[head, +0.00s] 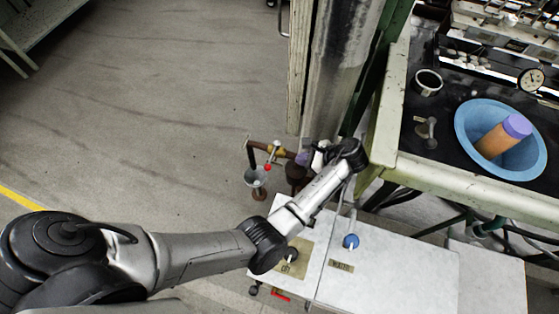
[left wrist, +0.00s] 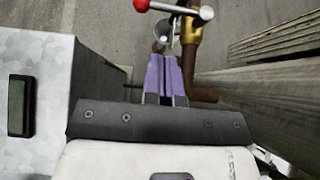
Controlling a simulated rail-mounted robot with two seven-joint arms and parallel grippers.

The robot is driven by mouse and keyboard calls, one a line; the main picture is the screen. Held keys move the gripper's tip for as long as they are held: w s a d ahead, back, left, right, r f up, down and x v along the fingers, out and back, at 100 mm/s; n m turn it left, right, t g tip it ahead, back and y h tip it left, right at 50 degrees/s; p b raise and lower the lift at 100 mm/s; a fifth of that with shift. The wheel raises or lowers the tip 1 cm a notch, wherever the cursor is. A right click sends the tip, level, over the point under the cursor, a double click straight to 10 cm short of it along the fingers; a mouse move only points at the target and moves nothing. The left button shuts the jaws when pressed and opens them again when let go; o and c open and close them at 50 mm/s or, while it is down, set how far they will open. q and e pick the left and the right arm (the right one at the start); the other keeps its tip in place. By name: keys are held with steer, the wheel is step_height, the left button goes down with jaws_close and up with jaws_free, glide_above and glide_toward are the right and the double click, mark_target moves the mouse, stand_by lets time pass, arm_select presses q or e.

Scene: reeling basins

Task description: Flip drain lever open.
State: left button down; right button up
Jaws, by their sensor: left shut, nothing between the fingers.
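The drain lever is a metal rod with a red ball knob (head: 267,167) at one end. It sits on a brass valve (head: 277,151) in a brown pipe, left of the grey post. In the left wrist view, its red knob (left wrist: 141,5) and silver rod (left wrist: 172,8) lie across the top edge, above the brass fitting (left wrist: 191,30). My left gripper (head: 303,158) is right of the lever, by the pipe. Its purple fingers (left wrist: 168,62) are shut and empty, pointing toward the rod. I cannot tell whether they touch it. My right gripper is not in view.
A metal funnel cup (head: 255,177) hangs under the pipe. The grey post (head: 335,70) stands close behind my gripper. A bench with a blue bowl (head: 470,135) is at right.

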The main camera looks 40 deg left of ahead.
mark_target(272, 156)
arm_select(q)
steer(key=b+x, duration=0.4)
steer(key=x, duration=0.6)
stand_by(0.3)
